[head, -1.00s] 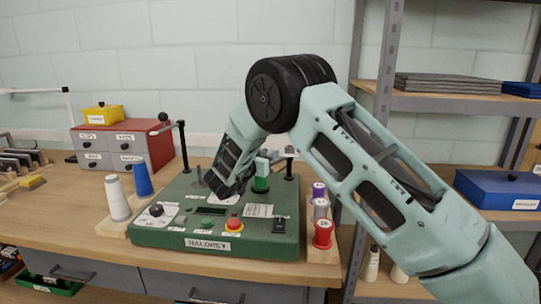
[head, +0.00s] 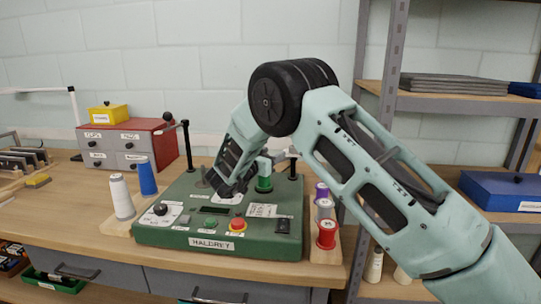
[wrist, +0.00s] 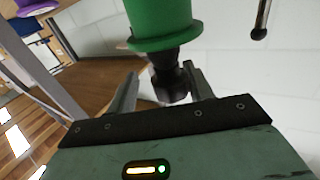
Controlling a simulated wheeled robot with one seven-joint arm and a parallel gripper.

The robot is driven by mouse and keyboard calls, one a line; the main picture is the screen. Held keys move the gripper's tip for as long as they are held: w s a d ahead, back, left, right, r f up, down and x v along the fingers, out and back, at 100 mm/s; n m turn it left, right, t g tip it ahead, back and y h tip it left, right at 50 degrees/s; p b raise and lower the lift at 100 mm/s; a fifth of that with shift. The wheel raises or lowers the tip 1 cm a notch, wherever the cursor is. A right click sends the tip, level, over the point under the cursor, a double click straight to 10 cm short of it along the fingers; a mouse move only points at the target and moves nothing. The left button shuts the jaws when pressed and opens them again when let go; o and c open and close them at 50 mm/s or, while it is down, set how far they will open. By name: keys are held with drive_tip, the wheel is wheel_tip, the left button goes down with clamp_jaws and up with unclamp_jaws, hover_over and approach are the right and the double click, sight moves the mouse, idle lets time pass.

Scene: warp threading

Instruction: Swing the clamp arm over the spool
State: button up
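The clamp arm (head: 174,125) is a dark bar with a black ball knob, at the top of a black post on the left of the green machine (head: 180,226). It points away from the spool. The green spool (head: 264,184) stands upright on the machine, right of my forearm; it also shows large at the top of the wrist view (wrist: 160,18). My gripper (head: 272,158) is just above the spool, partly hidden by my arm. In the wrist view its fingers (wrist: 163,88) are apart, with a dark piece adjoining the spool between them. Contact cannot be told.
A second black post (head: 292,168) stands at the machine's right rear. Purple, grey and red spools (head: 326,234) stand on a wooden strip at right. White and blue cones (head: 122,198) are at left. A red drawer box (head: 130,145) and a metal shelf (head: 440,103) are behind.

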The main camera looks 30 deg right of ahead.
drive_tip(key=b+v, duration=0.2)
drive_tip(key=v, duration=1.5)
drive_tip(key=shift+a+b, duration=0.15)
drive_tip(key=shift+b, duration=0.25)
drive_tip(key=shift+r, duration=0.1)
